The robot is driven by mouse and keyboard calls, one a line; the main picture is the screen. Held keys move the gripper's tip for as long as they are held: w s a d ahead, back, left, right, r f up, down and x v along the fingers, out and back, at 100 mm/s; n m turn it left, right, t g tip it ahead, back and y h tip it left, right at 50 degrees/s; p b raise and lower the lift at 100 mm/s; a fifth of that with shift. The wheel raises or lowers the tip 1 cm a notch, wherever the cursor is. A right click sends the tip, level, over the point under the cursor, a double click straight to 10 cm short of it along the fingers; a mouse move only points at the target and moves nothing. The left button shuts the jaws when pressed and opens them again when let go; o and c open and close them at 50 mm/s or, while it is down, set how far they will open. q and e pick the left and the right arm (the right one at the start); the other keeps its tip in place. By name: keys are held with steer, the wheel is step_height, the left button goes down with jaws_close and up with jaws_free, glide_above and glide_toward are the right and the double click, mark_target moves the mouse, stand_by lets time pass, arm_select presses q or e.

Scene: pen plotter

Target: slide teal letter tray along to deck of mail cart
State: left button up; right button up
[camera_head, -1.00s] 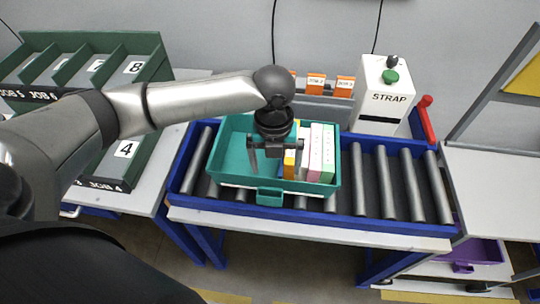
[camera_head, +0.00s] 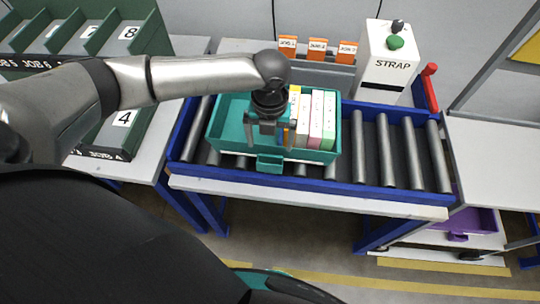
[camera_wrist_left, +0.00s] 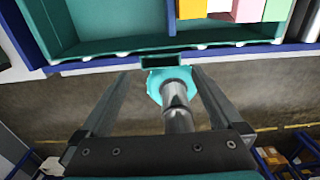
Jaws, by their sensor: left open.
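The teal letter tray (camera_head: 228,150) sits on the roller conveyor, left of its middle. Coloured upright packs (camera_head: 315,120) stand in its right part; its left part is empty. A teal handle tab (camera_head: 269,164) sticks out of its front wall. My left gripper (camera_head: 267,143) is open, pointing down over the tray's front, just above the tab in the head view. In the left wrist view its open fingers (camera_wrist_left: 161,73) spread either side of the tab (camera_wrist_left: 163,61), with no contact visible. The pale deck of the mail cart (camera_head: 498,155) lies past the conveyor's right end. My right gripper is not in view.
Bare rollers (camera_head: 382,150) lie between tray and cart, inside blue rails. The white STRAP box (camera_head: 388,75) and a red lever (camera_head: 429,85) stand behind them. A purple tray (camera_head: 480,221) is below the deck. Green sorting bins (camera_head: 105,45) stand at left.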

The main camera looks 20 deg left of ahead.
mark_target(270, 160)
arm_select(q)
step_height(270, 160, down, 10)
steer(key=shift+r+b, duration=0.25)
steer(key=shift+b, duration=0.25)
jaws_close()
stand_by(0.6)
